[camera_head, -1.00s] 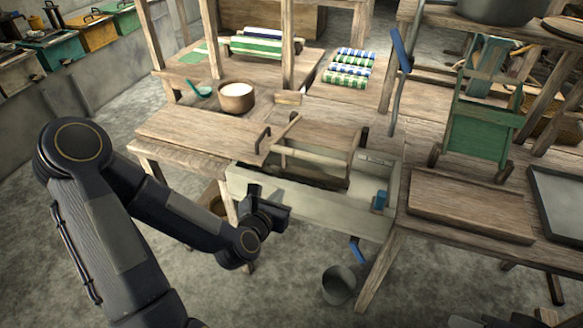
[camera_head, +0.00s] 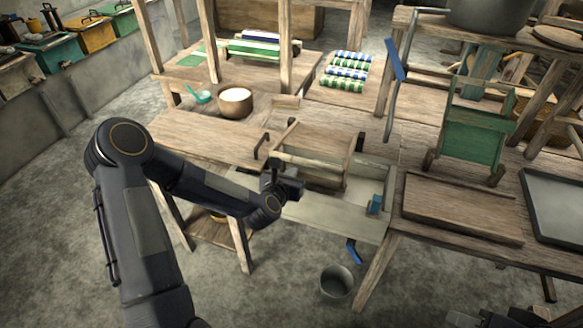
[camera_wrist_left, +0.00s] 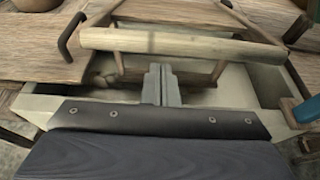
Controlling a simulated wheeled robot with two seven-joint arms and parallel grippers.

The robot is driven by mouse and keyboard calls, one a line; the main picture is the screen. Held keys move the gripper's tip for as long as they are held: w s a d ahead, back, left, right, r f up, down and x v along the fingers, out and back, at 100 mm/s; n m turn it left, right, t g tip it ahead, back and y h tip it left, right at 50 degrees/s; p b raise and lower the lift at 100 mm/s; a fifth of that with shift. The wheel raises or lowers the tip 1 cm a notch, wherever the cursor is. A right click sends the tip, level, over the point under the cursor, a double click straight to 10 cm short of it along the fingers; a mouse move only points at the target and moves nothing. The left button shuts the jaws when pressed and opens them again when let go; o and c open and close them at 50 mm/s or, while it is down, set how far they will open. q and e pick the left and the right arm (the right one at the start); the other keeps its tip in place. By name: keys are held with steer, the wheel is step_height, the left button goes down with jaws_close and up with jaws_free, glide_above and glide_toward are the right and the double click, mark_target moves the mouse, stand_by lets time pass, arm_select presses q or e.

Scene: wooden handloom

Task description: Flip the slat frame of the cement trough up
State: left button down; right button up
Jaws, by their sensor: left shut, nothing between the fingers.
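The cement trough (camera_head: 335,217) is a long pale box set in the wooden table. Its slat frame (camera_head: 318,147) is a wooden frame with side arms and a round crossbar. In the left wrist view the crossbar (camera_wrist_left: 180,42) runs across, just beyond my fingertips. My left gripper (camera_head: 297,188) is shut and empty, over the near wall of the trough and in front of the frame. In the left wrist view its fingers (camera_wrist_left: 161,84) point at the gap below the crossbar. I cannot tell whether they touch it. Dark parts at the lower right edge may be my right arm.
A wooden board with a dark handle (camera_head: 262,146) lies left of the trough. A blue object (camera_head: 375,204) sits at the trough's right end. A grey bucket (camera_head: 337,281) stands on the floor below. A bowl (camera_head: 235,101) and a green cart-like frame (camera_head: 473,135) stand farther back.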

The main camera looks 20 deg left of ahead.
arm_select(q)
steer(key=shift+w+r, duration=0.1)
steer(key=shift+w, duration=0.05)
steer(key=shift+r, duration=0.15)
arm_select(e)
steer(key=shift+r, duration=0.1)
